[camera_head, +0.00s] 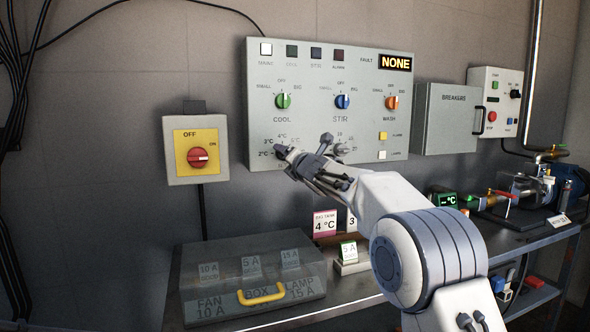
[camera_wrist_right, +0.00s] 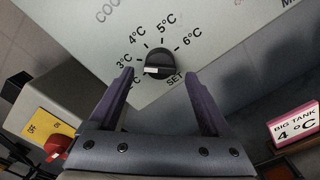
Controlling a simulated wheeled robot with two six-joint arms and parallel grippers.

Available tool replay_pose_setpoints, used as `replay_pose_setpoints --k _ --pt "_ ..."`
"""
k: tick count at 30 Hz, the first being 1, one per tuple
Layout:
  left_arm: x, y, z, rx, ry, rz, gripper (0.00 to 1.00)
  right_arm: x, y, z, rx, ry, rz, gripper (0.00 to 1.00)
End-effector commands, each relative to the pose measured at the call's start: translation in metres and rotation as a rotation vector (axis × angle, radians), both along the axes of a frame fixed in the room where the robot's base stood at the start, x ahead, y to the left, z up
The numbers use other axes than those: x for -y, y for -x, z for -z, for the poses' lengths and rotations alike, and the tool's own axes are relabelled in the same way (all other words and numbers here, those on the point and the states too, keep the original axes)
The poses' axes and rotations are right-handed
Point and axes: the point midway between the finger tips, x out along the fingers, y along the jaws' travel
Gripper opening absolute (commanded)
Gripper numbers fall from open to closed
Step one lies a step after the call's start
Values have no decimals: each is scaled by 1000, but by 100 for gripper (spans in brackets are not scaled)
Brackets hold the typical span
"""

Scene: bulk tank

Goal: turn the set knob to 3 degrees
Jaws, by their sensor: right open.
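The set knob (camera_wrist_right: 160,62) is black with a white pointer mark, low on the grey control panel (camera_head: 215,0). In the right wrist view the mark sits at the knob's lower left, on the side of the 2 and 3 °C labels; I cannot tell its exact reading. The scale labels run from 3°C at left to 6°C at right; the 2 is partly covered. My right gripper (camera_wrist_right: 160,74) is open, with one purple finger on each side of the knob and visible gaps. In the head view my right gripper (camera_head: 290,156) covers the knob.
A red rotary switch (camera_head: 198,158) on a yellow plate is left of the panel. Cool (camera_head: 283,101), stir (camera_head: 342,102) and wash (camera_head: 391,103) knobs sit above. A 4 °C card (camera_head: 325,224) and a clear fuse box (camera_head: 250,285) are on the bench below.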

Motion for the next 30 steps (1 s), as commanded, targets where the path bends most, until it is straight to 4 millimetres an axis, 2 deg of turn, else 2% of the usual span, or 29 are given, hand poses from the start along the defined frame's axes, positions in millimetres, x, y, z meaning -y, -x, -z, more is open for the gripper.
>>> replay_pose_setpoints --k 1,4,12,18,30 --pt "0 0 14 0 0 0 50 4 10 5 2 -1 1 82" --pt "0 0 27 0 0 0 50 9 28 6 1 -3 1 82" --pt "0 0 41 0 0 0 50 22 65 3 -1 0 1 82" --pt "0 0 43 0 0 0 50 24 74 2 -2 -1 0 82" --pt "0 0 43 0 0 0 50 22 74 1 -1 -1 -2 82"
